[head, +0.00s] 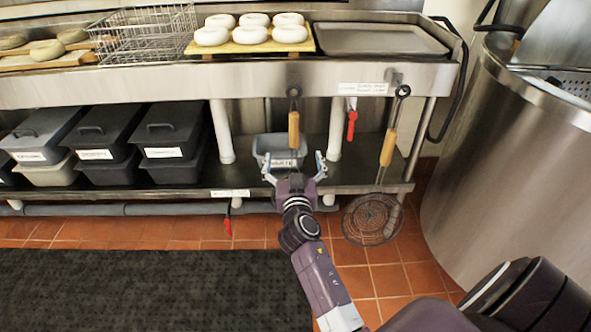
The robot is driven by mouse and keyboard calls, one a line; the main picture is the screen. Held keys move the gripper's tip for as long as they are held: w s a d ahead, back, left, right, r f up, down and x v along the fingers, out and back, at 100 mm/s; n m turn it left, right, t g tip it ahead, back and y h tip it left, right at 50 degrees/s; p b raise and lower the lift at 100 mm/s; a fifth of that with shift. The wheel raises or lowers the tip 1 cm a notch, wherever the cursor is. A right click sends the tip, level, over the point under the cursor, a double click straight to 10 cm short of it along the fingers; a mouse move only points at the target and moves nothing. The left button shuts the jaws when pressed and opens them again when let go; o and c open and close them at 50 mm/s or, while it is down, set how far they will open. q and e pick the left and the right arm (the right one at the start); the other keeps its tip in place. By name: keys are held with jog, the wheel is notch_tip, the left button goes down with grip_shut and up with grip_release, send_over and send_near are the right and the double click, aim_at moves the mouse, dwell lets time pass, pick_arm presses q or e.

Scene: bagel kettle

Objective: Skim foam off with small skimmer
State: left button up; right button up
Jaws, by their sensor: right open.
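A tool with a wooden handle (293,130), which seems to be the small skimmer, hangs from a hook on the steel counter's front edge. Its lower end is hidden behind my right gripper. My right gripper (294,165) is open, its fingers spread to either side below the handle; I cannot tell how far the handle is from them in depth. A larger skimmer (373,218) with a round wire head and wooden handle hangs to the right. The big steel kettle (495,165) stands at the right; no foam shows in it. My left gripper is not in view.
A grey bin (277,146) sits on the lower shelf behind my right gripper, and lidded black bins (172,135) stand at left. Red-handled tools (351,125) hang nearby. Rings of dough (251,34) lie on a board above. A dark mat (150,290) covers the floor.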

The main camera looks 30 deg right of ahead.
aim_at(294, 134)
jog(key=shift+h, duration=0.4)
jog(key=x, duration=0.5)
jog(key=r+x, duration=0.1)
jog(key=x, duration=0.1)
jog(key=shift+w+d+r, duration=0.1)
jog(key=shift+d, duration=0.25)
jog(key=b+x, duration=0.1)
jog(key=x, duration=0.1)
jog(key=shift+w+d+b, duration=0.15)
jog(key=shift+w+b, duration=0.15)
jog(key=shift+b, duration=0.1)
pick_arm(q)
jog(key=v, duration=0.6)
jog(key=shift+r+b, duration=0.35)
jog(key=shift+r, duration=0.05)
pick_arm(e)
jog(key=shift+x, duration=0.8)
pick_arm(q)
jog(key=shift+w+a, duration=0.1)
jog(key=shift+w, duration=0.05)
pick_arm(e)
jog(key=shift+c, duration=0.3)
grip_shut()
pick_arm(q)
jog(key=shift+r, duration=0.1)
pick_arm(e)
jog(key=shift+r, duration=0.1)
